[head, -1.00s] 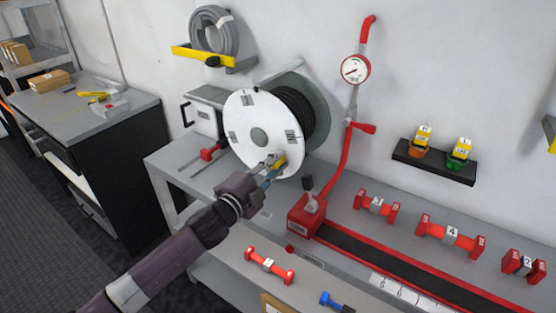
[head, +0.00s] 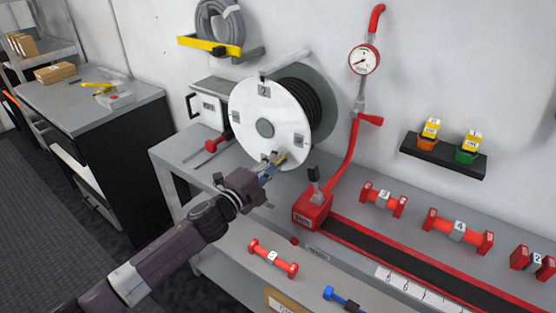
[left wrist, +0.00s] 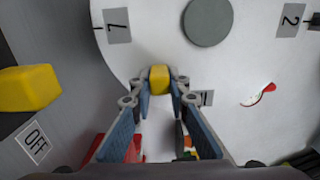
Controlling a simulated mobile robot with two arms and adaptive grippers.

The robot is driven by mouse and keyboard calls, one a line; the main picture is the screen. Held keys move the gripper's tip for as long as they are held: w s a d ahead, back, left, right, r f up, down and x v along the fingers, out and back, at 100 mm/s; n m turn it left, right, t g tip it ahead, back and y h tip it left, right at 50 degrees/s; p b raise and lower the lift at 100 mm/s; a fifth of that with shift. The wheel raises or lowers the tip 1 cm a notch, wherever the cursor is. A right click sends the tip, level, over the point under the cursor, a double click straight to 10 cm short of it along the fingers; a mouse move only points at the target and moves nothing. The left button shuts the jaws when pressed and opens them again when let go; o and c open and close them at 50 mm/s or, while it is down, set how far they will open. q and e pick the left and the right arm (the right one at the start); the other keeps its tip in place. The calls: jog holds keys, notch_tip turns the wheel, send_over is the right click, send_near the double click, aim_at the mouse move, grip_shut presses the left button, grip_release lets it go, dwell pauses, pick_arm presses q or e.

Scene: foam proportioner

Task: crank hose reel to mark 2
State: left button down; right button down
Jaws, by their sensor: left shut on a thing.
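The hose reel (head: 250,105) stands on the bench, its white disc facing me with dark hose wound behind it. Number labels sit around the disc; the top one (head: 264,90) looks like a 2 or 7, too small to be sure. In the left wrist view, a 7 label (left wrist: 118,26) and a 2 label (left wrist: 290,20) show on the disc (left wrist: 245,65); another label is partly hidden. My left gripper (head: 272,164) is shut on the yellow crank handle (left wrist: 160,78), below the hub (head: 264,128). My right gripper is out of view.
A red lever (head: 212,145) sits left of the reel. A red valve box (head: 312,211), red pipe and gauge (head: 364,60) stand to the right. Numbered red couplings (head: 458,232) lie on the bench. In the wrist view, a yellow block (left wrist: 28,88) is beside an OFF label (left wrist: 35,143).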

pick_arm(q)
jog(key=shift+f, duration=0.1)
jog(key=c, duration=1.8)
grip_release()
jog(key=shift+c, duration=0.2)
jog(key=v, duration=1.2)
